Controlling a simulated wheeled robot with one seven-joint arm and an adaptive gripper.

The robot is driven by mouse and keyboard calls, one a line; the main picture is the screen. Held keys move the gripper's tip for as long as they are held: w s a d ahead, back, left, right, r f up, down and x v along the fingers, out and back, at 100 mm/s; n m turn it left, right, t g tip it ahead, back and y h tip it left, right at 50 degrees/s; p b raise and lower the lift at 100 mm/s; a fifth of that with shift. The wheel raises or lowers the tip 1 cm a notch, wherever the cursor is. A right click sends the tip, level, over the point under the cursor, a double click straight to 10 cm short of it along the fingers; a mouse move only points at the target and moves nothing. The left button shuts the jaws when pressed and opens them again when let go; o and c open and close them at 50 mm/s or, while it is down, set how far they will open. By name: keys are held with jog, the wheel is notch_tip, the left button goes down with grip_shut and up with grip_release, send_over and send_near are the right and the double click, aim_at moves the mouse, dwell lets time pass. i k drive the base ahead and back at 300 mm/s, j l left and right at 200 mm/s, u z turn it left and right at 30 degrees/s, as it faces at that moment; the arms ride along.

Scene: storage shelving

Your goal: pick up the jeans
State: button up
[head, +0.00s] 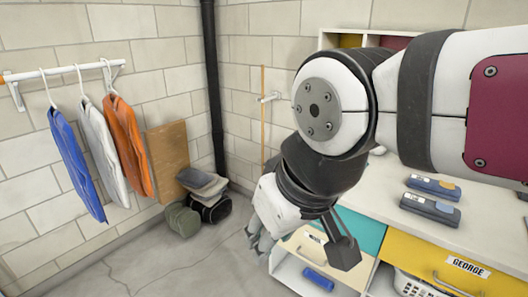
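I cannot make out for certain which thing is the jeans. Two dark blue, flat items with small tags lie on the pale counter at right, one farther back (433,187) and one nearer (430,208); they are too small to identify surely. My gripper (300,243) hangs from my arm near the middle of the view, pointing down in front of the counter's left end. It appears apart from both flat items. Its fingers are partly hidden by my wrist, so their opening is unclear. I see nothing held in it.
The counter (390,180) has teal (362,232) and yellow (418,262) drawers below. A blue item (318,279) lies on a low shelf. Blue (76,163), white (103,150) and orange (128,145) garments hang at left. Bags (183,220) sit in the corner; floor at left is clear.

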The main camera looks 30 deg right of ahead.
aim_at(441, 189)
jog(key=z, duration=1.85)
